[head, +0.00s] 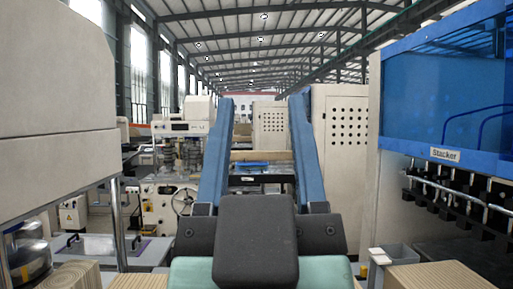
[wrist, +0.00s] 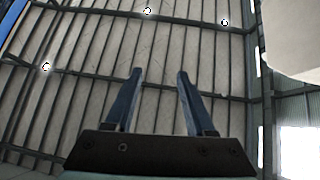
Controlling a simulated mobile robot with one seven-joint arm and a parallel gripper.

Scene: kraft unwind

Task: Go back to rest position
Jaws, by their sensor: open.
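My gripper (head: 263,125) is raised in the middle of the head view, with its two long blue fingers apart and nothing between them. The fingers point up and away from my body. In the wrist view my gripper (wrist: 160,74) also shows open and empty against the hall's ceiling (wrist: 95,55). The fingers touch nothing that I can see.
A blue-hooded stacker (head: 445,154) stands close on the right. A large beige machine housing (head: 60,90) stands close on the left. Stacks of brown kraft sheets (head: 435,277) lie low at front. Further machinery (head: 165,200) stands ahead, partly hidden by my arm.

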